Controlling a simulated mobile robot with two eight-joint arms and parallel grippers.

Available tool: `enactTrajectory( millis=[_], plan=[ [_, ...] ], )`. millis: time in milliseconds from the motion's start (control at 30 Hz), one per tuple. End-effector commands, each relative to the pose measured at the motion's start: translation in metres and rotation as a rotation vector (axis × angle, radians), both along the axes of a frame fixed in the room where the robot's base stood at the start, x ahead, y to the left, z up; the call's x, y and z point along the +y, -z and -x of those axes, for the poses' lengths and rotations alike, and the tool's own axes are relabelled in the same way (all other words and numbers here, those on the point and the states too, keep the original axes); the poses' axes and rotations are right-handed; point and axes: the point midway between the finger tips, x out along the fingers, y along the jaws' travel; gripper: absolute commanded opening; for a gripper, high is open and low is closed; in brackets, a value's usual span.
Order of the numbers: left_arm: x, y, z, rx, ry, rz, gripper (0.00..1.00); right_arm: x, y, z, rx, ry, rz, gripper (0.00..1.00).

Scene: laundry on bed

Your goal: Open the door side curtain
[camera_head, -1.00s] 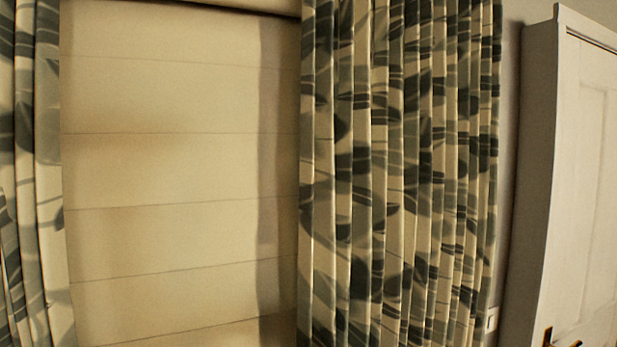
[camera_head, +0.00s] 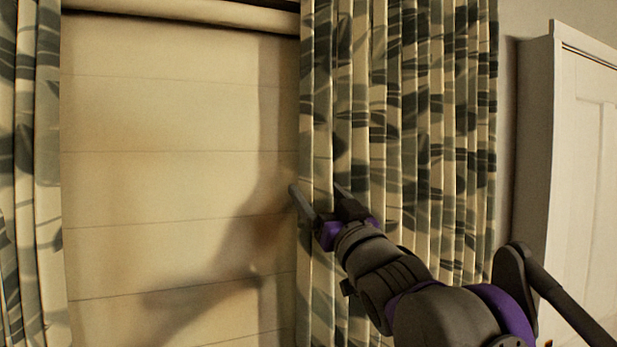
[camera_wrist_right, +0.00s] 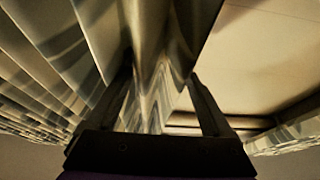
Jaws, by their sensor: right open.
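The door side curtain (camera_head: 420,120) is cream with grey-green leaf shapes and hangs in folds at the right of the blind, towards the door. My right gripper (camera_head: 317,196) is open at the curtain's left edge, one finger to each side of that edge. In the right wrist view my right gripper (camera_wrist_right: 160,80) has its two fingers spread, with a fold of the curtain (camera_wrist_right: 155,55) hanging between them. I cannot tell if either finger touches the cloth. My left gripper is not in view.
A cream blind (camera_head: 165,190) covers the window left of the curtain. A matching curtain (camera_head: 35,170) hangs at the far left. A white door (camera_head: 585,170) in its frame stands at the right, beyond a narrow strip of wall.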

Motion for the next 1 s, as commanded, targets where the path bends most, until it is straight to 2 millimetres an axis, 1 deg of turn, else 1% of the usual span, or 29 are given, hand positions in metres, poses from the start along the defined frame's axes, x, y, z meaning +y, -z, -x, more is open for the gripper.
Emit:
enactTrajectory(
  millis=[33, 200, 300, 433, 667, 700, 767, 800, 867, 1000],
  plan=[
    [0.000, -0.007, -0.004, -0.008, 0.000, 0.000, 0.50, 0.004, -0.009, -0.009, -0.004, -0.001, 0.000, 0.85],
    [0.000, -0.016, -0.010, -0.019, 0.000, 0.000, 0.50, 0.012, -0.017, -0.030, -0.002, 0.000, 0.000, 0.85],
    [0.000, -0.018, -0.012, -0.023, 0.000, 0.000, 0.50, 0.015, -0.019, -0.038, -0.001, 0.000, 0.000, 0.85],
    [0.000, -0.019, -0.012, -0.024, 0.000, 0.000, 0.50, 0.017, -0.020, -0.042, 0.000, 0.000, 0.000, 0.85],
    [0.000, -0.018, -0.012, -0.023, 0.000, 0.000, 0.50, 0.017, -0.019, -0.043, 0.001, 0.001, 0.000, 0.85],
    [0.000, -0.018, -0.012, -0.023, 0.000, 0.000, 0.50, 0.017, -0.019, -0.043, 0.001, 0.001, 0.000, 0.81],
    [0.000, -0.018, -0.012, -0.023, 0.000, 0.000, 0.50, 0.017, -0.019, -0.043, 0.001, 0.001, 0.000, 0.71],
    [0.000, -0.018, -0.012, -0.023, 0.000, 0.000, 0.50, 0.017, -0.019, -0.043, 0.001, 0.001, 0.000, 0.63],
    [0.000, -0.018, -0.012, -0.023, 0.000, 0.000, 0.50, 0.017, -0.019, -0.043, 0.001, 0.001, 0.000, 0.53],
    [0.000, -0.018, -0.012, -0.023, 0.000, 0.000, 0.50, 0.017, -0.019, -0.043, 0.001, 0.001, 0.000, 0.27]
  ],
)
